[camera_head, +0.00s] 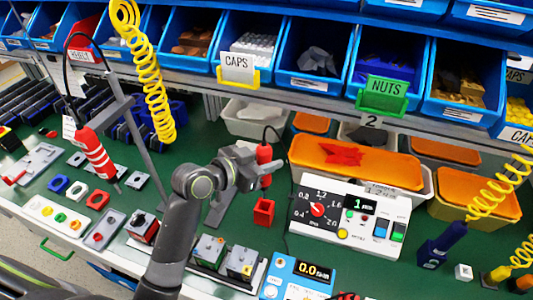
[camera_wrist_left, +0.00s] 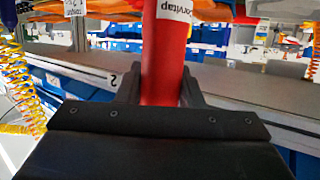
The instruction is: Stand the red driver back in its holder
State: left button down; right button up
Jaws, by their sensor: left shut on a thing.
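The red driver (camera_head: 264,154) is upright in the jaws of my left gripper (camera_head: 259,172), near the middle of the head view. A dark cord runs up from its top. In the left wrist view the red driver (camera_wrist_left: 170,70) stands as a red cylinder with a white label between the two dark fingers. A small red square holder (camera_head: 264,212) stands on the green bench below the driver, with a visible gap between them. The driver's lower tip is partly hidden by the gripper. My right gripper is not in view.
A white control box (camera_head: 345,222) with a dial stands to the right of the holder. A blue meter (camera_head: 297,277) is in front. A red-and-white striped driver (camera_head: 95,152) hangs at left beside a grey stand. Orange-lidded trays (camera_head: 355,162) lie behind.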

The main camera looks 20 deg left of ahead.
aim_at(266, 188)
pick_arm(q)
jog(key=shift+f+b, duration=0.3)
jog(key=shift+f, duration=0.1)
notch_tip(266, 188, down, 7)
jog(key=b, duration=0.6)
jog(key=shift+f+b, duration=0.2)
jog(key=shift+b, duration=0.2)
jog(key=shift+f+b, duration=0.45)
jog(key=shift+f, duration=0.4)
jog(key=shift+f, duration=0.2)
jog(key=shift+f, duration=0.3)
jog(key=c, duration=0.9)
grip_release()
